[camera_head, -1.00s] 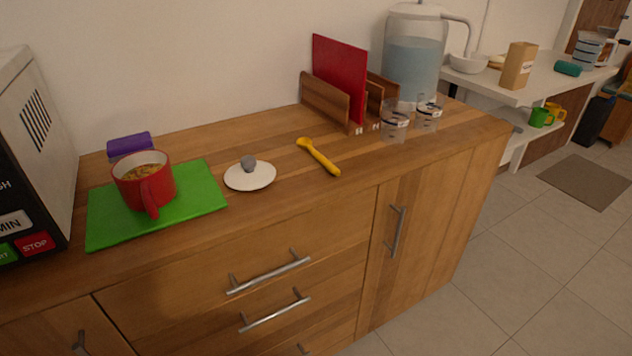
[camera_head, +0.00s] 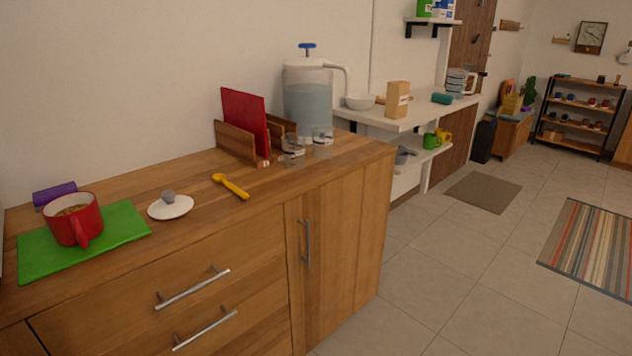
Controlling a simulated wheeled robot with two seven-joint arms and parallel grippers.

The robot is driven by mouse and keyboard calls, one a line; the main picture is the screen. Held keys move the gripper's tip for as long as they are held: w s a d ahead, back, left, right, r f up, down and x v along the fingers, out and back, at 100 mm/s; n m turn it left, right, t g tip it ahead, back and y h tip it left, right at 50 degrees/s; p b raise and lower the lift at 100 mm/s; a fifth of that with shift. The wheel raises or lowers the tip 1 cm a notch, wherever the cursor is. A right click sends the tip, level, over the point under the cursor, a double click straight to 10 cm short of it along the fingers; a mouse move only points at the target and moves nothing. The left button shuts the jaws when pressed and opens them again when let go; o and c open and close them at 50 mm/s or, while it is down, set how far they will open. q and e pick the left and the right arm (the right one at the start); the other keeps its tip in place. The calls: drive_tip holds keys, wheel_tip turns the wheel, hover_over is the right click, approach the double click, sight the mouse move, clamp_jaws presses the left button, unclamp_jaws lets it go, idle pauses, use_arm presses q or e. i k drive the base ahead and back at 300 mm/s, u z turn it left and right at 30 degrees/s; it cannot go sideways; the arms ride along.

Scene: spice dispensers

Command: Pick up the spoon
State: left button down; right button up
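The yellow spoon (camera_head: 231,186) lies on the wooden counter (camera_head: 200,235), between the white lid and the glasses. Its bowl end points to the back left and its handle end to the front right. Nothing covers it. Neither of my grippers shows in the head view.
A white lid with a grey knob (camera_head: 170,206) lies left of the spoon. A red mug (camera_head: 75,220) stands on a green board (camera_head: 120,226). A wooden rack (camera_head: 238,142) with a red board, glasses (camera_head: 293,152) and a water dispenser (camera_head: 308,100) stand behind. Floor is open at right.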

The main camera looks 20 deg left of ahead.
sight(219, 176)
drive_tip(key=z, duration=0.35)
drive_tip(key=i, duration=1.05)
drive_tip(key=u, duration=1.5)
